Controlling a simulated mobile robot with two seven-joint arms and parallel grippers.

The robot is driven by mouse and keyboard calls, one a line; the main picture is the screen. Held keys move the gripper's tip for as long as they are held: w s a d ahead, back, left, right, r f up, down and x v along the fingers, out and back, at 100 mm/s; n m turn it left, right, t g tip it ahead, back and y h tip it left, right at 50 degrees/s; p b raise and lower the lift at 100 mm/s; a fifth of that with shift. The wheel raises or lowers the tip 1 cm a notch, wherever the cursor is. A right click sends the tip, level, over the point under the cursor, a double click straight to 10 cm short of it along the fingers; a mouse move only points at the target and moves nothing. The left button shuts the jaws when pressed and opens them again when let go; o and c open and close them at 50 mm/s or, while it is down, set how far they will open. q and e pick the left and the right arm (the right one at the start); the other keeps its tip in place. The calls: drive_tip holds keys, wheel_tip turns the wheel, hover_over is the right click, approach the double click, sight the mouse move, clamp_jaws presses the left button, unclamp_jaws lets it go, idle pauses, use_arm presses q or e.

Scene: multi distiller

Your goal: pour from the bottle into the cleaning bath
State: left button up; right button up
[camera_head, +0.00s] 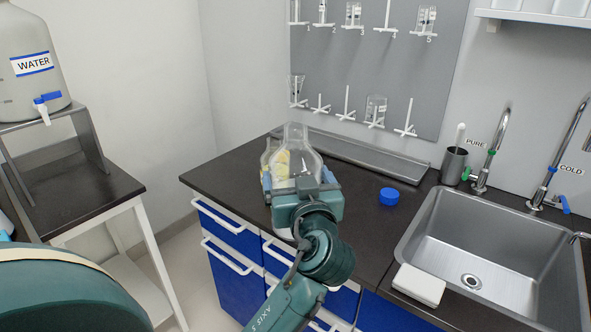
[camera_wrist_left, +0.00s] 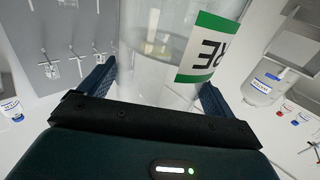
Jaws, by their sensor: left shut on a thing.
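My left gripper (camera_head: 297,181) is shut around a clear bottle (camera_head: 297,150) above the left end of the dark counter. The bottle looks roughly upright with its narrow neck at the top. In the left wrist view the bottle (camera_wrist_left: 150,48) fills the space between the blue fingers, with clear liquid inside and a green and white label (camera_wrist_left: 207,48) partly in sight. A pale yellowish thing (camera_head: 268,155) shows beside and behind the bottle, mostly hidden. I cannot pick out the cleaning bath for sure. My right gripper is not in view.
A blue cap (camera_head: 389,196) lies on the counter. A steel sink (camera_head: 490,245) with taps is at the right, a white block (camera_head: 419,284) by its near edge. A long steel tray (camera_head: 375,160) lies under the glassware pegboard (camera_head: 370,65). A water jug (camera_head: 28,70) stands at far left.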

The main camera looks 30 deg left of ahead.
use_arm(q)
drive_tip(key=s+d+f+m+t+h, duration=0.5)
drive_tip(key=s+d+f+m+h, duration=0.3)
drive_tip(key=f+h, duration=0.4)
drive_tip(key=shift+d+m+h, duration=0.3)
drive_tip(key=shift+d+m, duration=0.1)
drive_tip(key=shift+d, duration=0.4)
